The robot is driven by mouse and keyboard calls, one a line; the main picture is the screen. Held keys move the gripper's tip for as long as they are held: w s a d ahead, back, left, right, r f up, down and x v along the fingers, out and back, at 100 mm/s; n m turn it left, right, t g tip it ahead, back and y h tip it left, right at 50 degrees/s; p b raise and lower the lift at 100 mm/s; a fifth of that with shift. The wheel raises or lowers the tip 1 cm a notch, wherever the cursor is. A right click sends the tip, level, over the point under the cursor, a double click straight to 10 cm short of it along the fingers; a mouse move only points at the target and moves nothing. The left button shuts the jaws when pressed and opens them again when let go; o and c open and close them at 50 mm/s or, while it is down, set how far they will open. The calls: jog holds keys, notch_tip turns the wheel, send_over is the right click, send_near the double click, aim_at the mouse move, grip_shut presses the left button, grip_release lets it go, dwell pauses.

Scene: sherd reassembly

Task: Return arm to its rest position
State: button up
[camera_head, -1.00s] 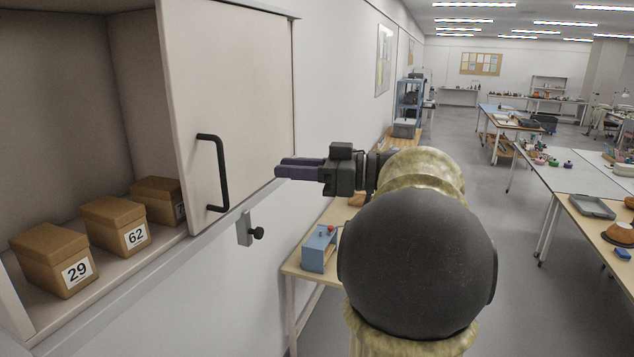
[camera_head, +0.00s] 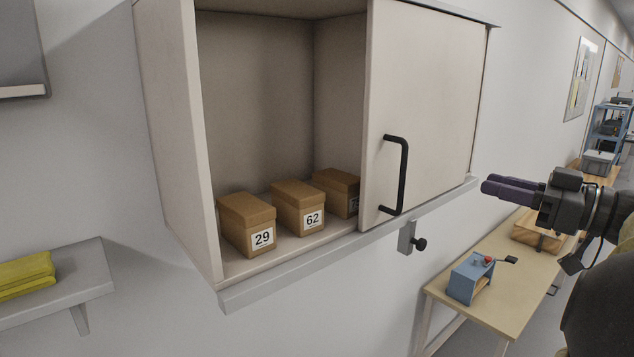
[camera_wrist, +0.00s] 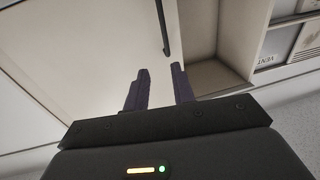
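My gripper (camera_head: 489,187) is at the right of the head view, with its dark purple fingers pointing left. It is in front of the wall, to the right of the cabinet's sliding door (camera_head: 425,90). The wrist view shows the two fingers of my gripper (camera_wrist: 158,82) apart, with nothing between them. The door's black handle (camera_head: 402,175) is to the left of the fingertips, and in the wrist view the handle (camera_wrist: 162,28) lies beyond them, apart. The door covers the cabinet's right side. Much of my arm is cut off at the right edge.
In the open left side stand brown boxes: box 29 (camera_head: 246,222), box 62 (camera_head: 298,207) and a third (camera_head: 338,190), partly hidden. A knobbed latch (camera_head: 408,238) is below. A table (camera_head: 500,300) holds a blue device (camera_head: 470,278). A shelf (camera_head: 80,280) holds yellow cloth (camera_head: 25,270).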

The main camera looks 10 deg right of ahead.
jog(key=w+m+t+h, duration=0.2)
jog(key=w+t+h, duration=0.15)
jog(key=w, duration=0.35)
jog(key=w+a+f+m+h, duration=0.1)
jog(key=w+f+m+h, duration=0.3)
jog(key=f, duration=0.4)
jog(key=w+a+f+m+h, duration=0.2)
jog(key=f+m+h, duration=0.2)
jog(key=f+h, duration=0.3)
jog(key=s+a+f+g+b, duration=0.1)
jog(key=s+a+f+g, duration=0.3)
jog(key=s+f, duration=0.3)
jog(key=s+a+f+g+y+b, duration=0.1)
jog(key=s+a+f+g, duration=0.4)
jog(key=f, duration=0.7)
jog(key=s+a+f+n+g+y+b, duration=0.1)
jog(key=s+a+f+g+b, duration=0.1)
jog(key=s+a+f+g, duration=0.3)
jog(key=s+a+f, duration=0.1)
jog(key=s+f, duration=0.2)
jog(key=f, duration=0.2)
jog(key=shift+s+a+f+b, duration=0.2)
jog(key=shift+s+b, duration=0.15)
jog(key=shift+s, duration=0.05)
jog(key=shift+d, duration=0.1)
